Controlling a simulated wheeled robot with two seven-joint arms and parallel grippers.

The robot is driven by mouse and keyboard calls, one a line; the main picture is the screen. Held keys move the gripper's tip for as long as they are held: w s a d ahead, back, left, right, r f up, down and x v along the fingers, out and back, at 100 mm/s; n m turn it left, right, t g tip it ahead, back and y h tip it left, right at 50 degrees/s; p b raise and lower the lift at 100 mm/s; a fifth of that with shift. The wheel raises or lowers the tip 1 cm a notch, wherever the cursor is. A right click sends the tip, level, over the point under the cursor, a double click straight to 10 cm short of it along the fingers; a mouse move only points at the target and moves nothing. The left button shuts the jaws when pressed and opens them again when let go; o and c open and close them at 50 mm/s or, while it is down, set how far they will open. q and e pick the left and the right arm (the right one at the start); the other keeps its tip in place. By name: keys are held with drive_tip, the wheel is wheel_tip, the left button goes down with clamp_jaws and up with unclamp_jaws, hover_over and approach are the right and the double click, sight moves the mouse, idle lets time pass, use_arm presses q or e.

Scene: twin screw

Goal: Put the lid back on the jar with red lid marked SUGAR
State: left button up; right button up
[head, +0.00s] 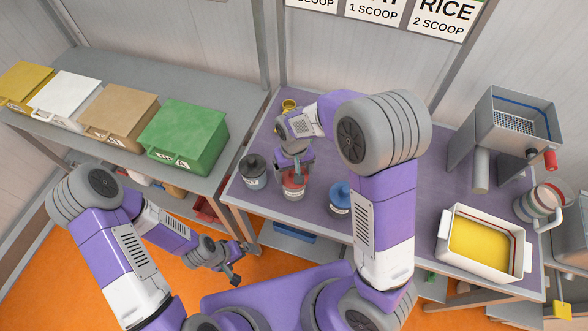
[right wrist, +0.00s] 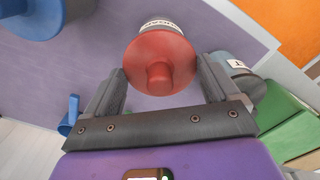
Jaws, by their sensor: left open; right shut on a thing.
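The SUGAR jar (head: 294,189) stands on the purple table top, under my right gripper (head: 293,168). My right gripper is shut on the red lid, which shows round with a central knob in the right wrist view (right wrist: 159,62). The lid is in line with the jar's mouth, with part of the label (right wrist: 158,26) visible just behind it. I cannot tell whether the lid is fully seated or slightly above the rim. My left gripper (head: 234,270) is open and empty, low in front of the table, away from the jar.
A dark-lidded jar (head: 253,172) stands left of the SUGAR jar and a blue-lidded jar (head: 340,200) right of it. A white tub of yellow contents (head: 481,243) and a metal hopper (head: 515,120) stand at the right. Several coloured bins, including a green one (head: 183,136), line the left bench.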

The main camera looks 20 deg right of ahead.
idle(0.4)
drive_tip(key=o, duration=0.8)
drive_tip(key=shift+c, duration=0.2)
drive_tip(key=shift+r+p, duration=3)
drive_tip(key=shift+r, duration=0.55)
drive_tip(key=shift+f, duration=0.1)
clamp_jaws()
